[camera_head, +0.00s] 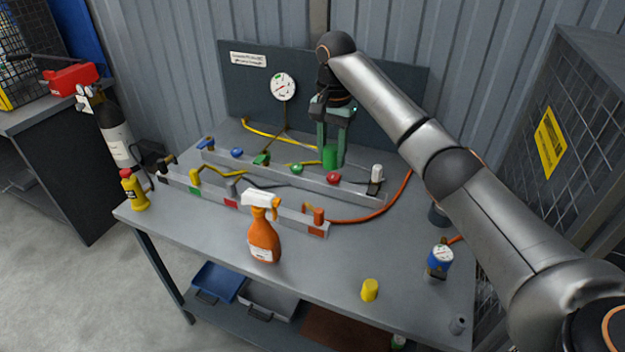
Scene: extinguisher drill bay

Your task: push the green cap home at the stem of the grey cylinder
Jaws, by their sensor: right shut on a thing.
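My right gripper (332,162) points down over the back of the bench, its two fingers shut on a green cap (330,158). The cap is upright between the fingertips, above or at the rear rail; I cannot tell whether it touches anything below. A dark grey cylinder (438,214) stands at the right of the bench, partly hidden by my right arm. My left gripper is not in view.
The rear rail (270,172) carries several coloured knobs; a front rail (270,208) has coloured fittings and hoses. An orange spray bottle (263,240), yellow cap (370,290), blue canister (439,260) and yellow bottle (134,190) stand on the bench (330,265). A gauge panel (250,90) rises behind.

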